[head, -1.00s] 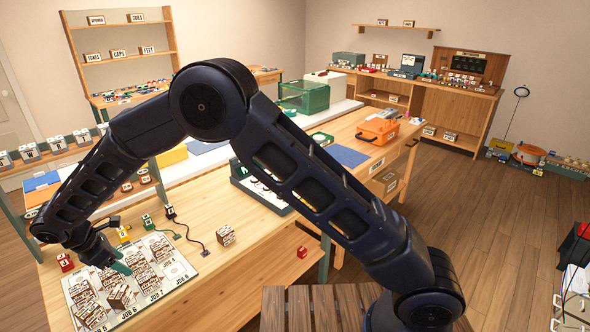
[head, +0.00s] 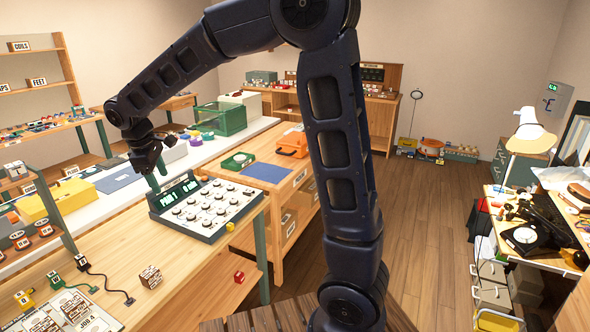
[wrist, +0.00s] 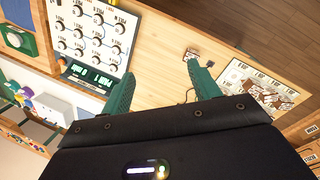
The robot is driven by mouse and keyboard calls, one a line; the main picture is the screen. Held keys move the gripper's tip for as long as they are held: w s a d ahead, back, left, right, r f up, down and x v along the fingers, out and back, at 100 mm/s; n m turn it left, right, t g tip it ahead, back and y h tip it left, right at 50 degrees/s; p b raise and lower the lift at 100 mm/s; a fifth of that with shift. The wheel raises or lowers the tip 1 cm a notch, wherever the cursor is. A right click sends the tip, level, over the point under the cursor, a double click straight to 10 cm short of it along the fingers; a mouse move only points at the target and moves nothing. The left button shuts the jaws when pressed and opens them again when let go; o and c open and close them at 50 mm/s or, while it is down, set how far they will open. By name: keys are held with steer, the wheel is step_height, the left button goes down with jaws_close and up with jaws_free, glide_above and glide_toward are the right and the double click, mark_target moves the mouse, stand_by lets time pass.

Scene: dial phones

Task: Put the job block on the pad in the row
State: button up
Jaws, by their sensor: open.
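My gripper (head: 155,165) is open and empty, held above the display of a knob panel (head: 222,212) in the head view. In the wrist view its two green fingers (wrist: 162,82) stand wide apart over the bench. A brown-and-white labelled block (head: 150,276) stands alone on the bench; a small labelled block also shows in the wrist view (wrist: 191,54), beyond the right finger. The white job board (head: 97,312) is partly cut off at lower left. In the wrist view the board (wrist: 232,72) carries several brown-and-white blocks. I cannot tell which block is the job block.
The panel's green display (head: 180,195) is lit, its words hard to read. A red cube (head: 239,277) sits near the bench's front edge. Small coloured boxes with cables (head: 82,262) stand behind the board. An orange case (head: 292,144) and blue mat (head: 265,172) lie farther right.

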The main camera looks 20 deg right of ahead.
steer(key=s+d+r+m+y, duration=0.1)
steer(key=s+d+r+m, duration=0.2)
steer(key=d, duration=1)
steer(key=d+r+m, duration=0.3)
steer(key=d+m, duration=0.2)
steer(key=d, duration=0.8)
steer(key=s+d+f+m+t, duration=0.2)
steer(key=s+d+m, duration=0.5)
steer(key=s+d, duration=0.6)
steer(key=shift+s+d+f+m+t, duration=0.2)
steer(key=shift+d+f+m+t, duration=0.15)
steer(key=shift+d, duration=0.55)
